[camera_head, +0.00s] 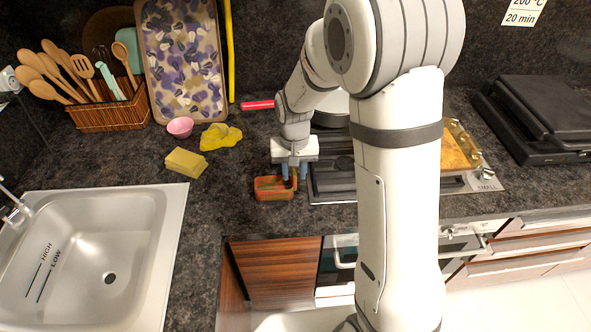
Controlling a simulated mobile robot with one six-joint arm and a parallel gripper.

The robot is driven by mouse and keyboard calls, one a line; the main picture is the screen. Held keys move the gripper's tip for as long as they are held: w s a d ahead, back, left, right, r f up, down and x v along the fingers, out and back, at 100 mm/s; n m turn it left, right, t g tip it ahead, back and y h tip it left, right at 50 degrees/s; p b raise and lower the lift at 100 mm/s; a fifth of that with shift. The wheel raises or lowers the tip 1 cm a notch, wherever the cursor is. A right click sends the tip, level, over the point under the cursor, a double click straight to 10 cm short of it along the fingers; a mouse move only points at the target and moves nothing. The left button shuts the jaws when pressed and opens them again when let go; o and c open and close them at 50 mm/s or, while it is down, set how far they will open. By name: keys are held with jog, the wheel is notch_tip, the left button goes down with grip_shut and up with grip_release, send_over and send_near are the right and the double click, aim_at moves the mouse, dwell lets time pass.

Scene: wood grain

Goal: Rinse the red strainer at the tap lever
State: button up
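The red strainer (266,194), a small red-orange box-like piece with a greenish inside, is on the dark counter near its front edge. My gripper (294,174) points down at the strainer's right end, with its two blue fingers a little apart. The fingers overlap that end in the picture, and I cannot tell whether they grip its wall. A chrome tap (17,212) shows at the far left edge beside the sink (175,215). The tap is partly cut off, so its lever is not clear.
A yellow sponge (186,162), a yellow cloth (220,136) and a pink bowl (180,127) lie between strainer and utensil basket (108,115). A stove (332,165) is close right of the strainer. The sink basin looks empty. Counter between sink and strainer is clear.

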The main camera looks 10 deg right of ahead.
jog(key=shift+r, duration=0.1)
notch_tip(320, 180, up, 11)
jog(key=b, duration=0.1)
jog(key=s+d+r+t, duration=0.1)
jog(key=s+d, duration=0.3)
jog(key=s, duration=0.6)
jog(key=s+d+r+t, duration=0.2)
jog(key=s+d, duration=0.3)
jog(key=s, duration=0.5)
jog(key=shift+r, duration=0.85)
jog(key=shift+o, duration=0.9)
